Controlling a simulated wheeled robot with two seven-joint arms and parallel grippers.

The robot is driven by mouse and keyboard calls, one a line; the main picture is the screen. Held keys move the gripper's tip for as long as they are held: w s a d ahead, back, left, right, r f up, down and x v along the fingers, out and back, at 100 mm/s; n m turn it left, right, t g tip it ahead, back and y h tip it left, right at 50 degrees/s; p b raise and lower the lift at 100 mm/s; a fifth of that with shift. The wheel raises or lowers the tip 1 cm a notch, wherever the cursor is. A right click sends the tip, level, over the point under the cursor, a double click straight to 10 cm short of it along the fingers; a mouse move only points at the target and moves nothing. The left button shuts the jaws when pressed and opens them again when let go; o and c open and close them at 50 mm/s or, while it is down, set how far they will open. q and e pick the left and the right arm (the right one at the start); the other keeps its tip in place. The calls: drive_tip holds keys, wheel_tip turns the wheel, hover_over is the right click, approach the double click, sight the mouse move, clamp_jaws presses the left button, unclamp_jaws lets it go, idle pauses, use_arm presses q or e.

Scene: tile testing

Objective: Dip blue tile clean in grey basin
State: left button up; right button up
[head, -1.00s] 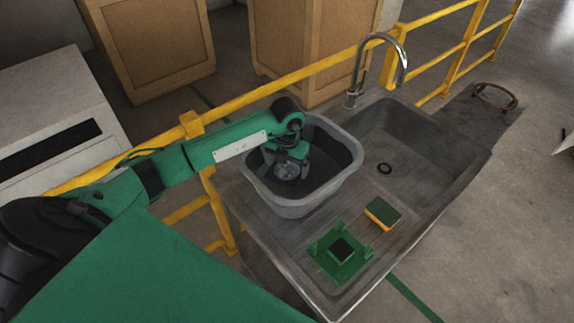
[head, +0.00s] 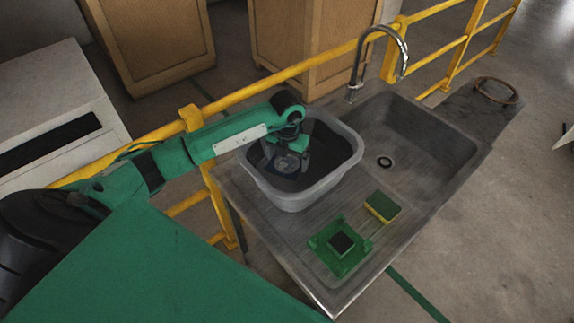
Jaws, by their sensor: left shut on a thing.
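The grey basin (head: 303,200) stands on the left part of the metal sink unit, with a dark inside. My left gripper (head: 286,168) points down inside the basin, below its rim. It is shut on the blue tile, of which only a dark blue sliver (head: 280,171) seems to show under the fingers. The gripper hides most of the tile, and I cannot tell how deep it is. My right gripper is not in view.
A green stand with a dark block (head: 341,243) and a green and yellow sponge (head: 382,207) sit on the drainboard in front of the basin. The empty sink bowl (head: 410,150) and a tall tap (head: 357,70) are to the right. A yellow railing (head: 255,92) runs behind.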

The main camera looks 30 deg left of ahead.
sight(287, 164)
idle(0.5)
use_arm(q)
drive_tip(key=shift+r, duration=0.2)
drive_tip(key=shift+r+p, duration=1.35)
drive_tip(key=shift+r, duration=0.9)
wheel_tip(287, 164, up, 5)
drive_tip(key=p, duration=0.2)
drive_tip(key=shift+p, duration=0.3)
